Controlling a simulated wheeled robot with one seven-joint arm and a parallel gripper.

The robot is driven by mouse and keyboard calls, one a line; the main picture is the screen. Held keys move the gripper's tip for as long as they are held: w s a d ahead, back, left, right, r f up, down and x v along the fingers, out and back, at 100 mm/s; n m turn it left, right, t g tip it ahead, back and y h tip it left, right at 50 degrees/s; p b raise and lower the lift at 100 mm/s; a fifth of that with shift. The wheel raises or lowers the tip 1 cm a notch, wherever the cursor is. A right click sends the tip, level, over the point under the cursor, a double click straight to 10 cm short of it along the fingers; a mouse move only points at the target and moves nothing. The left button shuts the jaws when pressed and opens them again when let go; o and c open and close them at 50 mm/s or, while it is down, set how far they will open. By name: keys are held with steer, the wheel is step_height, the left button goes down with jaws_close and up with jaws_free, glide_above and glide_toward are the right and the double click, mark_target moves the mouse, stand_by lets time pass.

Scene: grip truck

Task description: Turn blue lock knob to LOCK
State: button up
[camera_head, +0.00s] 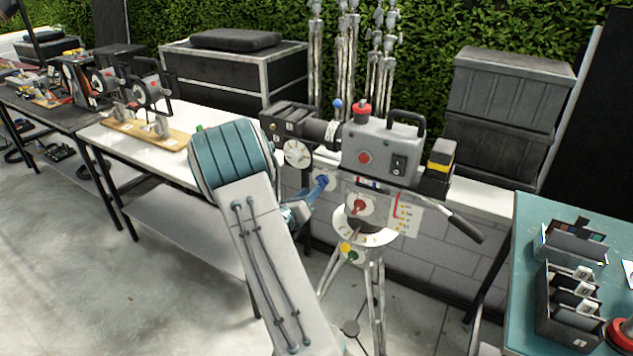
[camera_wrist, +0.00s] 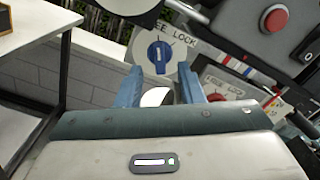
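The blue lock knob (camera_wrist: 160,57) sits on a pale round plate below partly hidden lettering that ends in LOCK. Its white mark looks close to upright. In the head view the blue knob (camera_head: 322,182) shows on the left side of the tripod-mounted camera head (camera_head: 380,143). My gripper (camera_wrist: 160,78) is open, its two blue fingers apart, with the knob seen between and beyond their tips. It looks short of the knob, not touching it. In the head view my gripper (camera_head: 303,210) is partly hidden by my arm, just below and left of the knob.
A red knob (camera_head: 360,206) sits right of the blue one, above a white dial ring (camera_head: 365,238). A pan handle (camera_head: 465,228) sticks out right. A white table (camera_head: 180,120) stands left, a teal table (camera_head: 525,290) right. A grey block wall (camera_head: 420,255) is behind.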

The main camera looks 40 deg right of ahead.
mark_target(318, 183)
steer(key=p+x, duration=0.1)
steer(key=x, duration=0.4)
steer(key=shift+d, duration=0.15)
steer(key=c, duration=0.6)
